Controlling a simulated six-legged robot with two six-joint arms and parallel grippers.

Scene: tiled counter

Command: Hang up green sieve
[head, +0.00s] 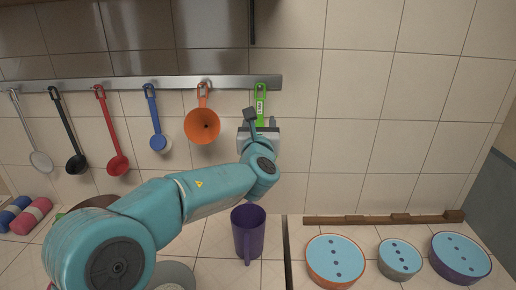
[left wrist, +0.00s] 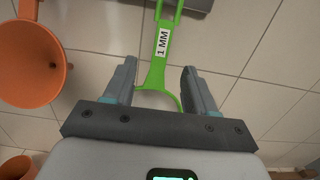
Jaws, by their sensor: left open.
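The green sieve (head: 260,101) is at the right end of the metal wall rail, its handle upright with its looped top at the rail. In the left wrist view its handle (left wrist: 161,42) carries a "1 MM" label, and part of its round rim shows below. My left gripper (head: 261,126) is open just below the handle. In the left wrist view its two fingers (left wrist: 158,74) stand apart on either side of the sieve's lower handle, with gaps on both sides. The gripper hides the sieve's bowl in the head view. My right gripper is not in view.
The metal rail (head: 130,83) also holds an orange funnel (head: 202,127), a blue scoop (head: 154,120), a red ladle (head: 108,130) and other ladles. A purple mug (head: 247,232) stands on the counter below. The wall right of the rail is clear.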

